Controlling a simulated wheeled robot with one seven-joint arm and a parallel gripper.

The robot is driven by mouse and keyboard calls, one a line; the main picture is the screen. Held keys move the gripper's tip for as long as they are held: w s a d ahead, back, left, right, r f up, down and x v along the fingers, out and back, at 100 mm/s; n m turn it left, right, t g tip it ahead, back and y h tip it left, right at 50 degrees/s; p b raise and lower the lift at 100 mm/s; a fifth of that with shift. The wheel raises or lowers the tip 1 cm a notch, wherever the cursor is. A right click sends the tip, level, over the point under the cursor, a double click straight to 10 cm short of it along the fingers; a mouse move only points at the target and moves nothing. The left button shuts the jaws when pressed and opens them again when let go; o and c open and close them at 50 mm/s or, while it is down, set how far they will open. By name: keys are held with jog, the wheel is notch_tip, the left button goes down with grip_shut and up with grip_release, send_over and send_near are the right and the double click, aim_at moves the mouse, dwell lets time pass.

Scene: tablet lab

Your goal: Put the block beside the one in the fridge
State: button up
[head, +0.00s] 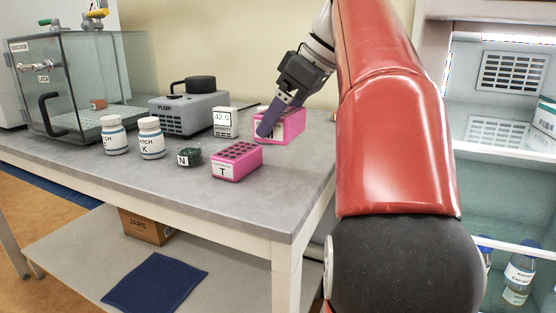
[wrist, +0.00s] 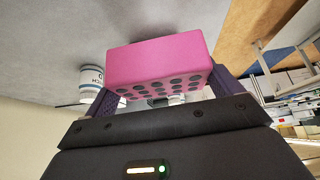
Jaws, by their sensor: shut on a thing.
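My gripper (head: 277,115) is shut on a pink block (head: 291,127) with holes in its top, at the right back of the grey table. In the wrist view the pink block (wrist: 160,62) sits between the purple fingers (wrist: 162,91). Whether it touches the table is hard to tell. A second pink block (head: 236,161) labelled T stands on the table, left and in front of the held one. The fridge (head: 500,130) stands open at the right, with glass shelves. My red arm hides part of its inside, and I see no block there.
On the table (head: 130,176) stand two white jars (head: 151,138), a dark item labelled N (head: 189,157), a grey pump (head: 188,112), a 42.0 display (head: 225,122) and a glass desiccator (head: 75,85). Bottles (head: 518,278) stand low in the fridge; a white box (head: 543,123) is higher up.

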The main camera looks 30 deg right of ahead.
jog(key=shift+w+d+r, duration=0.4)
jog(key=shift+w+d, duration=0.05)
jog(key=shift+d, duration=0.05)
notch_tip(320, 180, down, 10)
jog(key=shift+r+b, duration=0.15)
jog(key=shift+b, duration=0.9)
jog(key=o, duration=0.9)
jog(key=shift+c, duration=0.2)
